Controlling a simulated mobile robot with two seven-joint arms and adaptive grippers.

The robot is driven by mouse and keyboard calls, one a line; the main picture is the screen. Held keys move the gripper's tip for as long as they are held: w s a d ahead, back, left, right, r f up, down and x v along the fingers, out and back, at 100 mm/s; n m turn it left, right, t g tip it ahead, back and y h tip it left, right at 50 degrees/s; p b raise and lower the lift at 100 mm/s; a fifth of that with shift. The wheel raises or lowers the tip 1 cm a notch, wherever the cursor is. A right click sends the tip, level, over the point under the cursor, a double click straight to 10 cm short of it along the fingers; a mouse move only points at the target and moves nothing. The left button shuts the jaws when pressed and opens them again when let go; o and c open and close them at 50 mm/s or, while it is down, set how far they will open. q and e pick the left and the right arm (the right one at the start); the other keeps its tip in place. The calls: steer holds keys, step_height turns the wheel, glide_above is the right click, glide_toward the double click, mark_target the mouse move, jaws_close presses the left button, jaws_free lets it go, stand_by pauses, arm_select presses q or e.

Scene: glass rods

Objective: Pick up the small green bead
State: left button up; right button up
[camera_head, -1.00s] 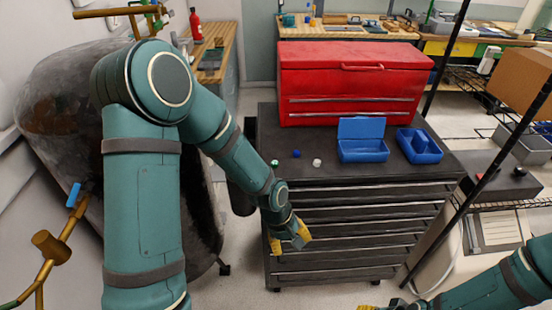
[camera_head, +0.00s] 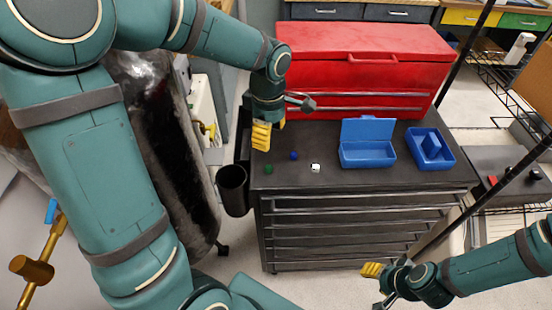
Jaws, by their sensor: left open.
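The small green bead (camera_head: 268,169) lies on the dark cabinet top near its left front edge. A blue bead (camera_head: 294,155) lies to its right and a little farther back, and a white bead (camera_head: 315,168) lies farther right. My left gripper (camera_head: 262,138), with yellow fingers pointing down, is above the cabinet top, just behind and above the green bead in the picture. It is open and holds nothing that I can see. My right gripper (camera_head: 372,270) is low in front of the cabinet; its finger gap is not clear.
A blue open-lidded box (camera_head: 367,152) and a blue divided tray (camera_head: 430,148) stand on the right of the cabinet top (camera_head: 390,180). A red toolbox (camera_head: 360,70) fills the back. A dark cylindrical bin (camera_head: 232,190) hangs at the cabinet's left side.

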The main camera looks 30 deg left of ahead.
arm_select(q)
steer(key=b, duration=0.1)
glide_above(269, 167)
steer(key=f, duration=0.7)
steer(key=shift+s+d+f, duration=0.15)
steer(key=shift+s+d, duration=0.05)
steer(key=shift+s, duration=0.05)
steer(key=shift+w+a+f+b, duration=0.1)
steer(key=shift+f+b, duration=0.15)
steer(key=shift+f, duration=1.25)
steer(key=shift+w+a+f+b, duration=0.1)
steer(key=shift+f+b, duration=0.15)
steer(key=shift+f, duration=1.25)
arm_select(e)
steer(key=shift+s+a+f, duration=0.1)
steer(key=shift+s+f, duration=0.2)
steer(key=shift+f, duration=0.25)
steer(key=shift+s+f, duration=0.3)
steer(key=shift+f, duration=0.2)
arm_select(q)
steer(key=c, duration=0.9)
